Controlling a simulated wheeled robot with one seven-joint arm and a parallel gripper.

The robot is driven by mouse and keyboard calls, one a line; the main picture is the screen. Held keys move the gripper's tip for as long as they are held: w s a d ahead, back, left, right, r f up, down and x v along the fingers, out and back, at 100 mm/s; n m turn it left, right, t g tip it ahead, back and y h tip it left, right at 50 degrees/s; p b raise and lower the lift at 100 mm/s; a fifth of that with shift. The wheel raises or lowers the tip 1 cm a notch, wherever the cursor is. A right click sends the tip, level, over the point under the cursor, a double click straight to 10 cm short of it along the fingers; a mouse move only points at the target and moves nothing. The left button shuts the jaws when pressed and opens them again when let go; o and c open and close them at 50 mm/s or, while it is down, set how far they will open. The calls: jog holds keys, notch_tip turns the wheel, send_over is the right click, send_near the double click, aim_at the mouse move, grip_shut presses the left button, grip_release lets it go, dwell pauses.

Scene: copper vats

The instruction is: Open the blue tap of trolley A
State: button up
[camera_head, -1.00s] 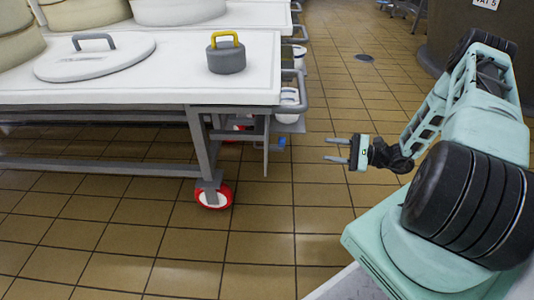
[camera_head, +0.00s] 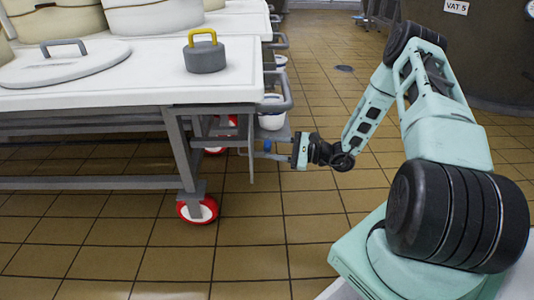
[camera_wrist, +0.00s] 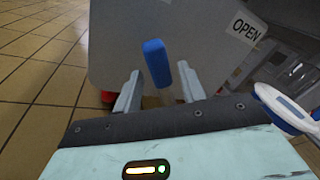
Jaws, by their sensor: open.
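The blue tap (camera_wrist: 155,62) stands between the two fingers of my gripper (camera_wrist: 160,88) in the wrist view, with open space on both sides of it. In the head view the blue tap (camera_head: 267,146) is a small spot under the trolley's end, and my gripper (camera_head: 268,147) reaches it from the right. The fingers are open; I cannot tell whether either touches the tap. The trolley (camera_head: 130,98) has a white top and grey frame. No letter naming the trolley shows.
A white bucket (camera_head: 271,118) hangs or stands beside the tap under the trolley handle (camera_head: 284,100). A red-rimmed wheel (camera_head: 197,209) is below. A grey weight with yellow handle (camera_head: 204,52) and a lid (camera_head: 60,64) lie on top. The tiled floor at front is clear.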

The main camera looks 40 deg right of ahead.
aim_at(267, 143)
jog(key=shift+b+x, duration=0.4)
jog(key=shift+x, duration=0.95)
grip_shut()
jog(key=p, duration=0.1)
jog(key=r+m+p, duration=0.1)
jog(key=shift+w+d+p, duration=0.15)
jog(key=shift+w+p, duration=0.05)
jog(key=shift+p, duration=0.2)
jog(key=m+p, duration=0.1)
jog(key=p, duration=0.1)
jog(key=w+p, duration=0.1)
jog(key=shift+d+r+m+g+p, duration=0.3)
jog(key=shift+d+r+m+p, duration=0.05)
jog(key=shift+m+p, duration=0.05)
jog(key=shift+w+d+r+m+p, duration=0.1)
jog(key=shift+w+d+m+p, duration=0.3)
jog(key=shift+m+p, duration=0.5)
jog(key=shift+w+d+f+m+g+p, duration=0.15)
jog(key=shift+w+f+m+g+p, duration=0.2)
jog(key=shift+p, duration=0.35)
jog(key=shift+r, duration=0.1)
